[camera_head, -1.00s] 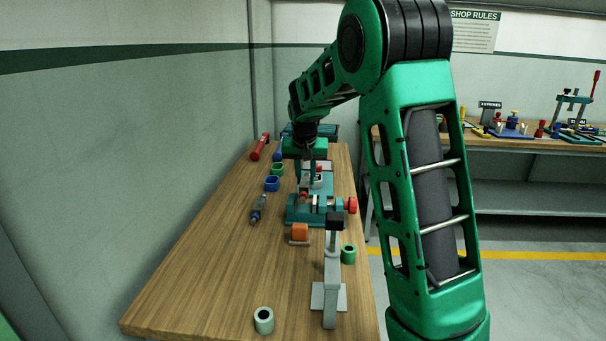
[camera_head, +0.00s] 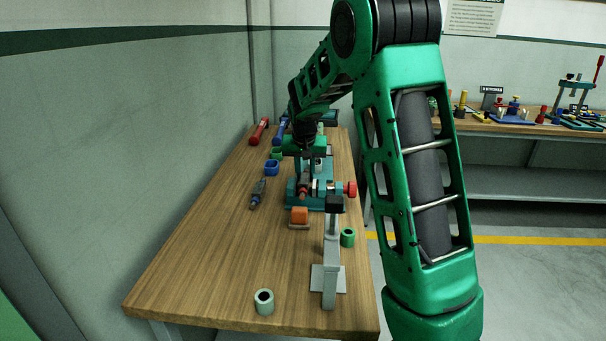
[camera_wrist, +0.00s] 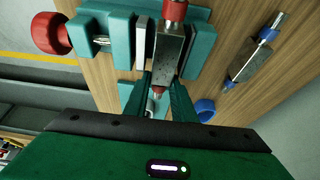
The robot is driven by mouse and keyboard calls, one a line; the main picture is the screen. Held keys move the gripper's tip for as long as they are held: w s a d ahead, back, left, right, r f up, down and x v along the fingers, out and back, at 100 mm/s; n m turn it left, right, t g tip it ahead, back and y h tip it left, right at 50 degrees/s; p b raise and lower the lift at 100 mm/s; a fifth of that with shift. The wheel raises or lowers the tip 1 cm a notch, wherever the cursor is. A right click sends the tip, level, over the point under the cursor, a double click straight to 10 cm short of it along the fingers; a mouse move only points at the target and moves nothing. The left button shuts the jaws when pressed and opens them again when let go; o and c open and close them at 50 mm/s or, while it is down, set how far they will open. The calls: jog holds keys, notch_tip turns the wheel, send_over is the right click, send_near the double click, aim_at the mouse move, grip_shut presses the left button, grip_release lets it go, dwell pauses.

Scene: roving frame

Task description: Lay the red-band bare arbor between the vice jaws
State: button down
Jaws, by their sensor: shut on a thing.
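My gripper (camera_wrist: 163,98) is shut on the red-band arbor (camera_wrist: 168,52), a grey metal piece with red at its far end and a reddish tip between my fingers. The teal vice (camera_wrist: 118,40) has a red knob (camera_wrist: 50,33) at its left in the wrist view. The arbor lies over the vice, beside the pale jaw plate (camera_wrist: 141,42) and overlapping the right jaw (camera_wrist: 203,48). I cannot tell whether it is down between the jaws. In the head view my gripper (camera_head: 305,176) is above the left part of the vice (camera_head: 322,204).
Another arbor (camera_head: 258,192) with a blue part lies left of the vice. A blue ring (camera_head: 271,168) lies behind it. The table's left front is mostly clear.

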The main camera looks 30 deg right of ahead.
jog(key=c, duration=1.4)
grip_release()
jog(key=shift+w+a+r, duration=0.1)
jog(key=shift+w+a, duration=0.05)
jog(key=shift+a, duration=0.1)
jog(key=v, duration=1)
jog(key=shift+s+d+r, duration=0.2)
jog(key=shift+s+r, duration=0.05)
jog(key=shift+s, duration=0.05)
jog(key=shift+s+d, duration=0.1)
